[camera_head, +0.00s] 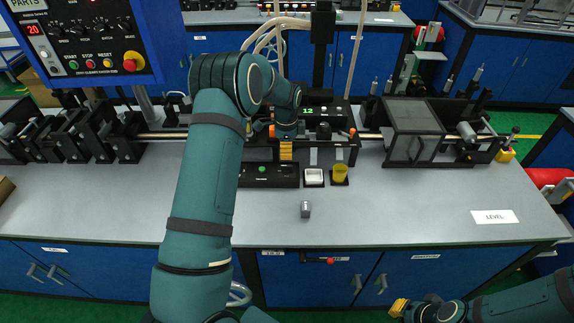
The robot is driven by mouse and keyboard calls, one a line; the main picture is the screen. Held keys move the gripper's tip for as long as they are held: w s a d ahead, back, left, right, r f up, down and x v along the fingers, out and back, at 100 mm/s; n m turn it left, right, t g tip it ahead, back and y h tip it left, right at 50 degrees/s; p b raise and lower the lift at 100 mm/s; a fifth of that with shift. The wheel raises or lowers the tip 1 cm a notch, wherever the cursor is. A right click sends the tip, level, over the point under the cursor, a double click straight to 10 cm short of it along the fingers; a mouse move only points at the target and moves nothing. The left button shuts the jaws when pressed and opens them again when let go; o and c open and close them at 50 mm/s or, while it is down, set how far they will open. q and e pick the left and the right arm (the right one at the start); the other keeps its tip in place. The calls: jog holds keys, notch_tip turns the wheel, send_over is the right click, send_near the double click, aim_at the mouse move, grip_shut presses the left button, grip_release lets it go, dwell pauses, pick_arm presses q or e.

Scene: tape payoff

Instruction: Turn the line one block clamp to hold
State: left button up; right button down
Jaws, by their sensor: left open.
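The black block fixture (340,141) stands at the middle of the bench's back edge, with small orange parts on top. I cannot make out which of its parts is the line one clamp or how it is set. My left gripper (286,153) points down at the left end of this fixture, its yellow fingertips in front of it. It is open, with nothing visible between the fingers; I cannot tell whether it touches the fixture. My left forearm and wrist hide part of the area behind. My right gripper (398,307) is low at the bottom right, beyond the bench's front edge, its fingers unclear.
A black panel with a green button (262,169), a white tray (314,177) and a yellow cup (340,173) sit before the fixture. A small grey cylinder (305,209) lies nearer. A grey box unit (413,130) stands right.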

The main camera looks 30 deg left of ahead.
aim_at(287, 166)
pick_arm(q)
notch_tip(287, 166, down, 8)
jog(key=shift+w+f, duration=0.1)
jog(key=shift+f, duration=0.1)
grip_shut()
